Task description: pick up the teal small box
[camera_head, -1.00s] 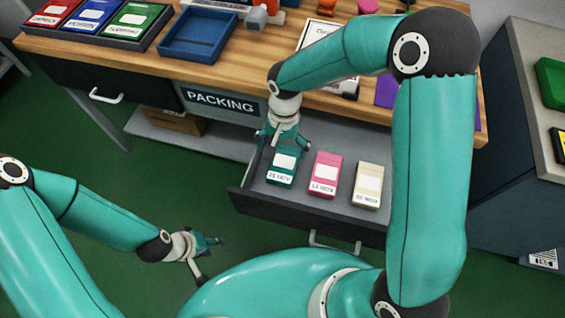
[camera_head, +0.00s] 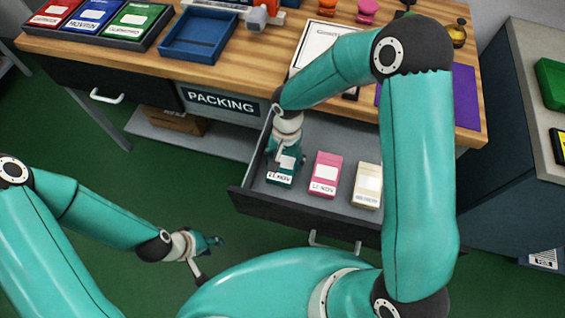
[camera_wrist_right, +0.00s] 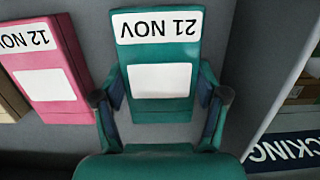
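The teal small box (camera_head: 281,173), labelled 21 NOV, stands in the open drawer (camera_head: 240,200), left of the other boxes. My right gripper (camera_head: 285,158) is above it, pointing down. In the right wrist view, the teal box (camera_wrist_right: 160,75) lies between the two spread fingers of my right gripper (camera_wrist_right: 160,98). One finger is on each side, close to the box's sides. I cannot tell whether they touch. My left gripper (camera_head: 211,259) is open and empty, low over the green floor and away from the drawer.
A pink box (camera_head: 325,172) and a cream box (camera_head: 367,185) stand right of the teal box in the drawer. The wooden worktop (camera_head: 235,75) above holds a blue tray (camera_head: 199,34) and several coloured boxes at left. A dark cabinet (camera_head: 510,170) stands at right.

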